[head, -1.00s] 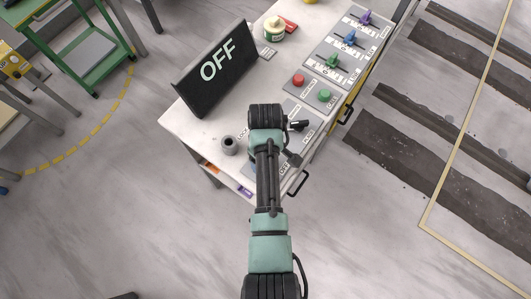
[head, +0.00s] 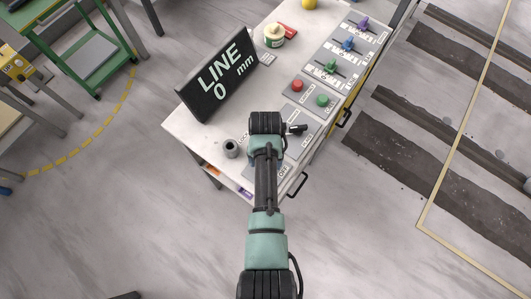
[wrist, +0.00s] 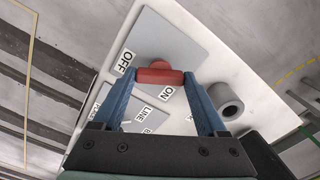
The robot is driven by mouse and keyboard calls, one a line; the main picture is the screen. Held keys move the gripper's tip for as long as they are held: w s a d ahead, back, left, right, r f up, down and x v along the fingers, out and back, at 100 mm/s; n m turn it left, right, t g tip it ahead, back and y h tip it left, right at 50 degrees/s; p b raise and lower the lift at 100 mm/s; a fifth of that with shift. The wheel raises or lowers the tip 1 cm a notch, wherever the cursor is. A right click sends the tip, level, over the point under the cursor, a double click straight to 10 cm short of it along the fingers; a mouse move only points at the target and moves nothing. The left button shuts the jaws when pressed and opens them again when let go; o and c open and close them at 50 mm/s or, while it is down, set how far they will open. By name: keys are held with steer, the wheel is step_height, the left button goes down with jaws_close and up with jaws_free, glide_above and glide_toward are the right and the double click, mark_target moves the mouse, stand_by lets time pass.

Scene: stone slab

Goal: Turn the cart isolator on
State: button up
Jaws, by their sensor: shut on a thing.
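The cart isolator's red handle (wrist: 160,76) sits on a grey plate (wrist: 183,38) in the wrist view. An OFF label (wrist: 125,61) is to its upper left and an ON label (wrist: 168,93) just below it. My gripper (wrist: 159,80) is shut on the red handle, with one blue finger against each end. In the head view my arm hides the handle. The black display board (head: 217,78) on the cart (head: 186,124) reads "LINE 0 mm".
A grey hollow cylinder (head: 231,149) stands left of my wrist, close to the right finger in the wrist view. A red button (head: 297,86), a green button (head: 322,100) and several coloured levers (head: 347,45) lie farther up the cart. A small pot (head: 274,36) stands behind.

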steer(key=m, duration=0.5)
steer(key=shift+m+p, duration=0.3)
steer(key=shift+p, duration=0.1)
stand_by(0.4)
steer(key=o, duration=1.3)
step_height(320, 180, up, 13)
steer(key=b, duration=0.1)
